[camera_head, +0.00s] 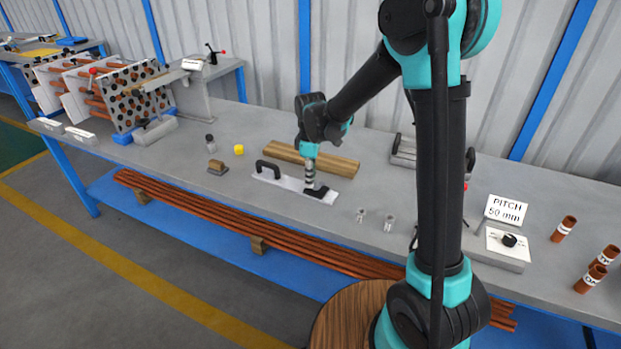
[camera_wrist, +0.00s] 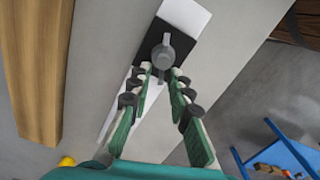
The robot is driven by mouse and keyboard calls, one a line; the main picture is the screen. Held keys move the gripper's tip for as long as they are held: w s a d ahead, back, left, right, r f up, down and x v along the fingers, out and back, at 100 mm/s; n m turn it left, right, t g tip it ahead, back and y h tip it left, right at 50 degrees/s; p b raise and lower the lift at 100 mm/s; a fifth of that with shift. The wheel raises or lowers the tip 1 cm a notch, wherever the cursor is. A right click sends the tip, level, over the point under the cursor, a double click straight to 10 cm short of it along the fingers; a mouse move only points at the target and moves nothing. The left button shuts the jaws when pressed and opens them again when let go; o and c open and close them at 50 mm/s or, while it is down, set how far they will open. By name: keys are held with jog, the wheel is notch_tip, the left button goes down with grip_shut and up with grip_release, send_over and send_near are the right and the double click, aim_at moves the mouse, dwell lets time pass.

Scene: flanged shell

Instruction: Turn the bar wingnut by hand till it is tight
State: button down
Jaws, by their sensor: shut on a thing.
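The bar wingnut (camera_wrist: 163,52) is a grey round hub with a short bar, seen from above in the wrist view. It sits over a black block (camera_wrist: 150,42) on a pale flat plate (camera_wrist: 188,14). In the head view the plate (camera_head: 289,183) lies on the bench, with the black block (camera_head: 326,196) near its right end and a black handle (camera_head: 267,168) at its left end. My gripper (camera_wrist: 161,70) points down, its fingertips shut on the near end of the wingnut's bar. In the head view my gripper (camera_head: 310,184) hides the wingnut.
Wooden boards (camera_head: 340,164) lie behind the plate. A yellow piece (camera_head: 239,149) and a brown-topped block (camera_head: 217,167) stand to the left. Two small clear or metal pieces (camera_head: 389,223) stand right of the plate, near the bench's front edge. A pitch sign (camera_head: 506,210) stands further right.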

jog(key=shift+w+m, duration=0.15)
jog(key=shift+m, duration=0.75)
jog(key=shift+w+m, duration=0.15)
jog(key=shift+m, duration=0.75)
jog(key=shift+w+d+m, duration=0.1)
jog(key=shift+m, duration=0.75)
jog(key=shift+w+d+m, duration=0.1)
jog(key=shift+m, duration=0.75)
dwell(1.7)
jog(key=c, duration=1.7)
grip_release()
jog(key=shift+r, duration=0.1)
notch_tip(320, 180, up, 12)
